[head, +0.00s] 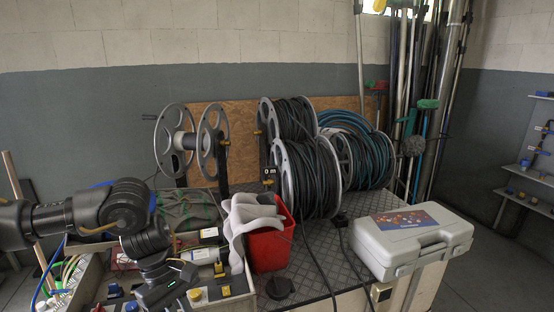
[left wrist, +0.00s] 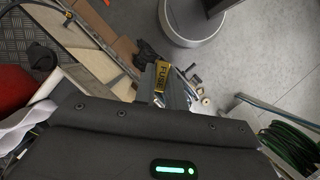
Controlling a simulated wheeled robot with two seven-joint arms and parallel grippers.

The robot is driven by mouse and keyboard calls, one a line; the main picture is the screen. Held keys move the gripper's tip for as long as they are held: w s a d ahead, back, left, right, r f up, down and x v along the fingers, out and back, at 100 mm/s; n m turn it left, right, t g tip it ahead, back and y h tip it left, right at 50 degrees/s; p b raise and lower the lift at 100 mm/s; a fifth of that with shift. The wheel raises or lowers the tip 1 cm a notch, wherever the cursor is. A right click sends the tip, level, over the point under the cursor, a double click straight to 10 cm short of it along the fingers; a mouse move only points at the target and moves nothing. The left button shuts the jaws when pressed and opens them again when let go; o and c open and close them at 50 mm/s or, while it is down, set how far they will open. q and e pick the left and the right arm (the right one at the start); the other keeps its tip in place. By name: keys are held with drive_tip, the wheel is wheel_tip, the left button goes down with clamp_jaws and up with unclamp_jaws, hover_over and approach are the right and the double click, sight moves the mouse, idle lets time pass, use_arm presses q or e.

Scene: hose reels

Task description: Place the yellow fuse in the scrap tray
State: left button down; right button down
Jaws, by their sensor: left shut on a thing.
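My left gripper (left wrist: 166,88) is shut on the yellow fuse (left wrist: 164,74), whose dark lettering reads FUSE in the left wrist view. The fuse is between the fingers, above small loose parts and the floor. In the head view, my left arm comes in from the left and its dark gripper body (head: 165,288) is low over the pale-walled bench at lower left. The fuse is hidden there. I cannot tell which container is the scrap tray. My right gripper is in neither view.
A red bin (head: 268,248) with grey gloves (head: 246,222) draped over it stands right of my gripper. A grey case (head: 410,240) lies farther right. Hose reels (head: 308,178) stand behind. A green cable coil (left wrist: 292,148) shows at lower right in the wrist view.

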use_arm(q)
wheel_tip(320, 180, down, 3)
drive_tip(key=s+a+b, duration=0.1)
drive_tip(key=a+b, duration=0.1)
drive_tip(key=a, duration=0.1)
drive_tip(key=s+d+m+g+y, duration=0.1)
drive_tip(key=s+d+m+y, duration=0.2)
drive_tip(key=s+d+m, duration=0.3)
drive_tip(key=d+m, duration=0.4)
drive_tip(key=d, duration=0.5)
drive_tip(key=shift+s+d+m+g+y, duration=0.2)
drive_tip(key=shift+m+g+y, duration=0.1)
drive_tip(key=shift+g, duration=0.1)
